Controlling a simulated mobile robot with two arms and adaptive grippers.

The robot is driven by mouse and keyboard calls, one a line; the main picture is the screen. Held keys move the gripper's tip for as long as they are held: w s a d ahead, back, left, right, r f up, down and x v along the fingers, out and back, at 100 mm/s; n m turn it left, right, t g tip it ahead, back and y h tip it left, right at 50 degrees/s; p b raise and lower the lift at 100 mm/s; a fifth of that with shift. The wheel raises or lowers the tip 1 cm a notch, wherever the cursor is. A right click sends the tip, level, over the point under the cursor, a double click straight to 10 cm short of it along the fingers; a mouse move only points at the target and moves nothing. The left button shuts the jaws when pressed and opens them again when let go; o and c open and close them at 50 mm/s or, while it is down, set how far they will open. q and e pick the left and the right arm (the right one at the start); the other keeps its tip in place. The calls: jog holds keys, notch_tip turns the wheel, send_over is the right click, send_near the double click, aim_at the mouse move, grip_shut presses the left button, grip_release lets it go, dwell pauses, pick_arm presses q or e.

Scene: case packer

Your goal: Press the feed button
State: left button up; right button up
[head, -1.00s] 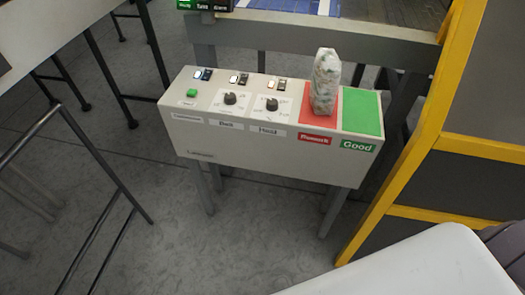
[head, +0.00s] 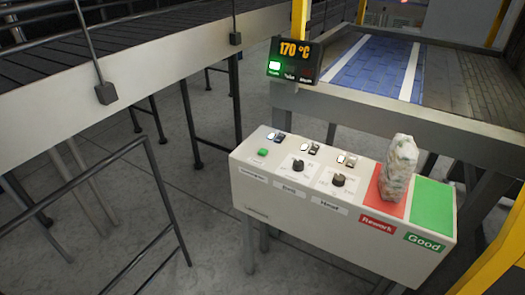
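A light grey control box (head: 320,231) stands on legs in the middle right of the head view. A small green button (head: 263,152) sits at the left end of its top face; the label by it is too small to read, so I cannot tell for sure that it is the feed button. Two black knobs (head: 298,165) and several small switches (head: 312,148) are to its right. Neither of my grippers is in view.
A wrapped package (head: 398,168) stands upright on the red Rework pad (head: 376,196), beside the green Good pad (head: 433,205). A display (head: 294,60) reads 170 °C. A conveyor (head: 110,75) runs at left. A black rail (head: 165,200) stands left of the box.

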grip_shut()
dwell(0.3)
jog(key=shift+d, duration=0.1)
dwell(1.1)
